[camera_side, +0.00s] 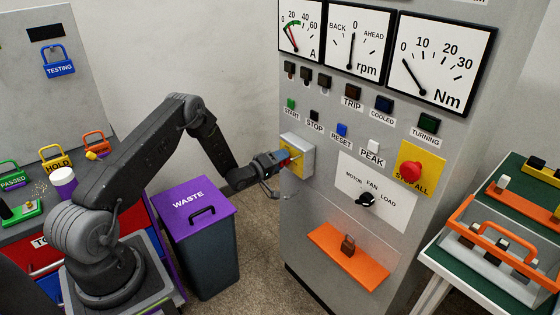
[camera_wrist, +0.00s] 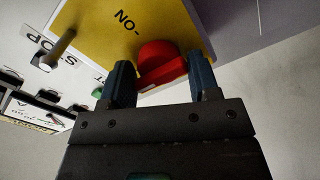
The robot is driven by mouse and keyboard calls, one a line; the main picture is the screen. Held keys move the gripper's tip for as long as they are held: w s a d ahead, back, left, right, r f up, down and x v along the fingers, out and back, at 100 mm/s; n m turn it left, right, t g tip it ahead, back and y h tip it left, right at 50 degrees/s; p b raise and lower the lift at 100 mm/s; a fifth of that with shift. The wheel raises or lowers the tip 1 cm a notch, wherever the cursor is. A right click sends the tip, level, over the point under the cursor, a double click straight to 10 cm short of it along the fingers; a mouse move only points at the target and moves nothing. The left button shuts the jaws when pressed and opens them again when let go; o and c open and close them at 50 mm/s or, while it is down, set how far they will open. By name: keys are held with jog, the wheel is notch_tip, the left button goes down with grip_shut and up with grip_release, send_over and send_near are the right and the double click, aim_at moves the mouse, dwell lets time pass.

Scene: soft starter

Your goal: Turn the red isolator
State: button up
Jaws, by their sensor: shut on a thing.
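The red isolator (camera_wrist: 160,62) is a red knob on a yellow plate (camera_wrist: 150,22) marked "NO-" in the wrist view. My gripper (camera_wrist: 161,85) has its two blue fingers on either side of the knob and is shut on it. In the side view my gripper (camera_side: 286,160) reaches the isolator's grey box (camera_side: 303,152) on the cabinet's left part. The yellow plate shows there only in part, and the gripper hides most of the red knob.
Gauges line the cabinet's top, with labelled buttons below. A red stop button (camera_side: 410,171), a black selector (camera_side: 366,200) and an orange shelf (camera_side: 348,256) sit to the right. A waste bin (camera_side: 205,245) stands below my forearm. A tray table (camera_side: 500,245) is at the right.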

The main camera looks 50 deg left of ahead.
jog(key=o, duration=0.7)
jog(key=s, duration=1.4)
jog(key=shift+w, duration=0.1)
